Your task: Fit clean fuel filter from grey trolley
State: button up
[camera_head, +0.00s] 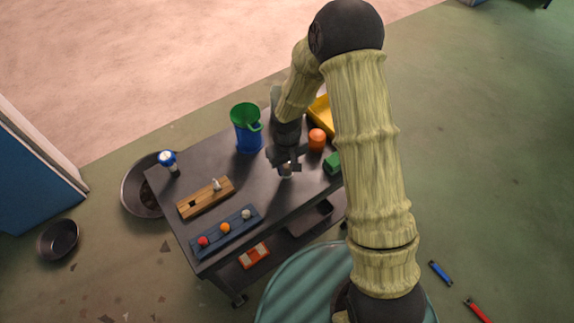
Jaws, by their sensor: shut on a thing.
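The grey trolley (185,238) stands in the middle of the view with a dark top. My gripper (286,168) reaches down over its right part and is shut on a small pale thing (287,173). It may be a fuel filter, but it is too small and too covered by the jaws to tell. I cannot tell whether it touches the top. A wooden block (207,198) with a dark hole and a small whitish piece (216,185) lies left of my gripper. A blue rack (226,233) along the front edge holds red, orange and whitish knobs.
A blue and green jug (248,130), an orange pot (317,139), a green block (333,163) and a yellow tray (322,117) crowd around my gripper. A blue-white canister (168,160) stands at the left corner. An orange box (254,255) lies on the lower shelf. Dark pans (58,240) lie on the floor.

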jog(key=shift+r+p, duration=1.95)
jog(key=shift+r, duration=0.65)
jog(key=shift+w+d, duration=0.2)
jog(key=shift+d, duration=0.15)
jog(key=w+d+m, duration=0.1)
jog(key=d+m, duration=0.1)
jog(key=d, duration=0.2)
jog(key=w+d+r+m, duration=0.1)
jog(key=d, duration=0.3)
jog(key=w+d+m, duration=0.1)
jog(key=d+m, duration=0.1)
jog(key=d, duration=0.2)
jog(key=shift+w+d+r+m, duration=0.25)
jog(key=shift+w+d+m, duration=0.05)
jog(key=shift+d, duration=0.1)
jog(key=shift+d, duration=0.1)
jog(key=shift+w+f, duration=0.1)
